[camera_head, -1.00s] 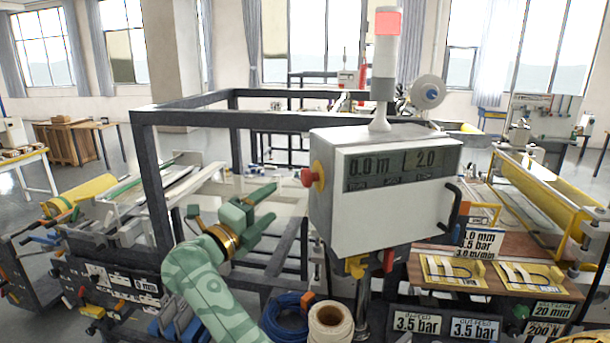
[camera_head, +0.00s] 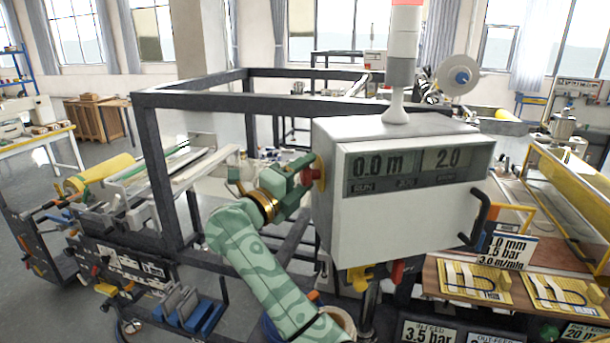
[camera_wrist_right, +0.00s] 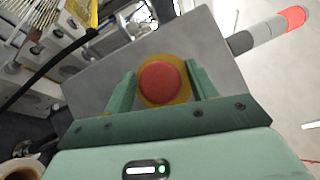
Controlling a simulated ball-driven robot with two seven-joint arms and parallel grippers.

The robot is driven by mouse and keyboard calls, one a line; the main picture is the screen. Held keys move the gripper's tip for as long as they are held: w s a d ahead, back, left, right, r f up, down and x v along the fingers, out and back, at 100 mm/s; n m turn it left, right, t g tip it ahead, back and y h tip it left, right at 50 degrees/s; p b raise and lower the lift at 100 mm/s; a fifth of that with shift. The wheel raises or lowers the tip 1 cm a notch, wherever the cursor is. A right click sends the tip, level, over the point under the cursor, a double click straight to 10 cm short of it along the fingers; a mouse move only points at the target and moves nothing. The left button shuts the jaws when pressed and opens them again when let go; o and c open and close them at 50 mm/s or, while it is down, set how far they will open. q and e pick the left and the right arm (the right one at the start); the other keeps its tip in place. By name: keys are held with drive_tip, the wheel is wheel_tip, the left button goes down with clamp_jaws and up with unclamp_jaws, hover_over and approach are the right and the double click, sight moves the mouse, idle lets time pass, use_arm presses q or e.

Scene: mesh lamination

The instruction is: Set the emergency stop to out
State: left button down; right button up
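The emergency stop is a red mushroom button (camera_head: 315,174) on a yellow disc, on the left side of the white control box (camera_head: 405,222). In the right wrist view the red button (camera_wrist_right: 160,83) is in full view, face on. My right gripper (camera_head: 302,174) is at the button, coming from the left. In the wrist view its two green fingers (camera_wrist_right: 162,80) stand apart on either side of the button, with narrow gaps to the red cap. Whether the button is pressed in or out cannot be told. My left gripper is not in view.
A dark metal frame (camera_head: 300,104) stands behind and left of the box. A signal lamp post (camera_head: 401,72) rises from the box top. A black handle (camera_head: 484,217) is on its right side. Yellow trays (camera_head: 475,281) lie on a wooden board at the right.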

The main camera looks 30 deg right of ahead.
drive_tip(key=c, duration=1)
drive_tip(key=shift+c, duration=0.4)
drive_tip(key=shift+w+a, duration=0.2)
drive_tip(key=shift+a, duration=0.25)
drive_tip(key=o, duration=1.1)
drive_tip(key=shift+o, duration=1.4)
drive_tip(key=shift+w+a, duration=0.1)
drive_tip(key=shift+a, duration=0.05)
drive_tip(key=shift+f, duration=0.15)
